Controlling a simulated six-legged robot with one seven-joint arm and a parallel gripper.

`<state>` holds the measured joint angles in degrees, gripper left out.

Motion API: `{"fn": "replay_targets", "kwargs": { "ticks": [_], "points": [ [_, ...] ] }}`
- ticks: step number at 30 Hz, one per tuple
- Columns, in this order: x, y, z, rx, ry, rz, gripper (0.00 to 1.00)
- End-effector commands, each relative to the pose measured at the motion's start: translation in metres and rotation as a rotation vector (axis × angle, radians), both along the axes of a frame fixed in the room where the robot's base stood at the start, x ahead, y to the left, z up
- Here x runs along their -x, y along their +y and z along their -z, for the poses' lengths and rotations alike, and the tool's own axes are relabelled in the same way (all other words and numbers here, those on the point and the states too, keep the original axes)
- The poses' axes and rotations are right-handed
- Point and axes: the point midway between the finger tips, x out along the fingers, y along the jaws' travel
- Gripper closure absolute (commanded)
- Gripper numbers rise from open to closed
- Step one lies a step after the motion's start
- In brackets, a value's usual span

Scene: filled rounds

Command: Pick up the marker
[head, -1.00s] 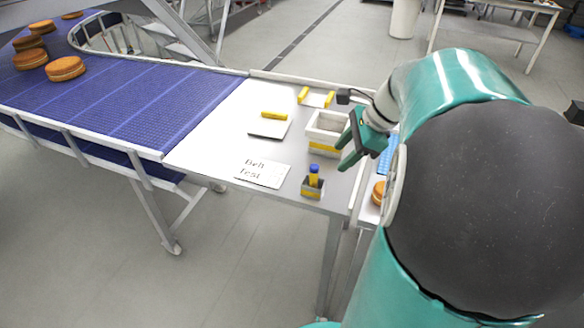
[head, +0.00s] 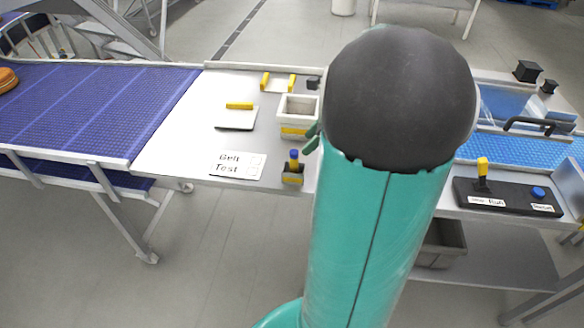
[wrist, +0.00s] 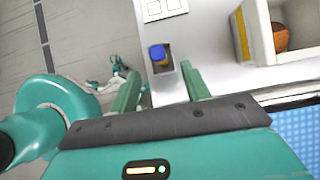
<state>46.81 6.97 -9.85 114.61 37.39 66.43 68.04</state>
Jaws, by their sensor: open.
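The marker (head: 294,155), with a blue cap and a yellow body, stands upright in a small dark grey and yellow holder (head: 292,176) near the table's front edge. In the wrist view I look down on its blue cap (wrist: 158,53). My gripper (wrist: 161,72) is open, with its two green fingers pointing towards the marker. The marker shows just beyond the fingertips, between their lines, with nothing held. In the head view only a small part of my gripper (head: 312,138) shows, right of the marker; my arm hides the rest.
A pale bin (head: 298,108) stands behind the holder; the wrist view shows a round brown item (wrist: 281,37) inside. A blue conveyor (head: 100,110) is further left. A control panel (head: 507,196) is right.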

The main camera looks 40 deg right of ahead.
Motion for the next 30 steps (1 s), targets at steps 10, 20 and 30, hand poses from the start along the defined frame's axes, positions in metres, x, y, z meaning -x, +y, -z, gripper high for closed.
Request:
{"fn": "replay_targets", "kwargs": {
  "ticks": [10, 20, 30],
  "points": [
    [-0.017, 0.015, 0.034, -0.001, 0.002, -0.002, 0.53],
    [-0.034, 0.031, 0.072, -0.001, 0.001, -0.001, 0.53],
    [-0.035, 0.031, 0.074, 0.0, 0.0, -0.001, 0.68]
  ]
}}
